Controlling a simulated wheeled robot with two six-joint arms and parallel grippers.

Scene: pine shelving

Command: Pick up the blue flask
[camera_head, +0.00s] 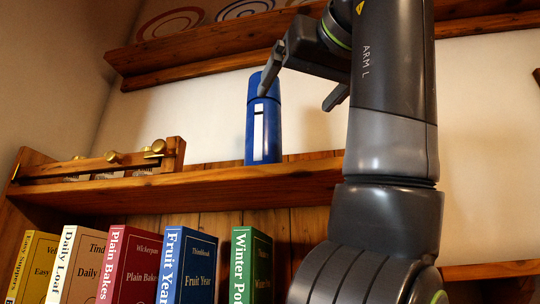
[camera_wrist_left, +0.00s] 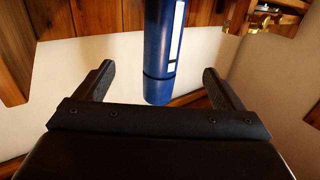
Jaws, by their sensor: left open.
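The blue flask (camera_head: 262,125) stands upright on the wooden shelf, with a white label strip down its side. My left gripper (camera_head: 298,97) is open and empty, near the flask's top and to its right in the head view. One finger overlaps the cap in that view. In the left wrist view the flask (camera_wrist_left: 160,50) comes down from the top edge, cap lowest, lined up between the spread fingers of my gripper (camera_wrist_left: 158,72). I cannot tell whether a finger touches it. My right gripper is not in view.
The flask's shelf (camera_head: 225,184) has a low wooden rack with brass knobs (camera_head: 105,163) at its left. A green book (camera_head: 250,265) and several others stand below. An upper shelf (camera_head: 200,62) with round-patterned items runs above. The shelf between rack and flask is clear.

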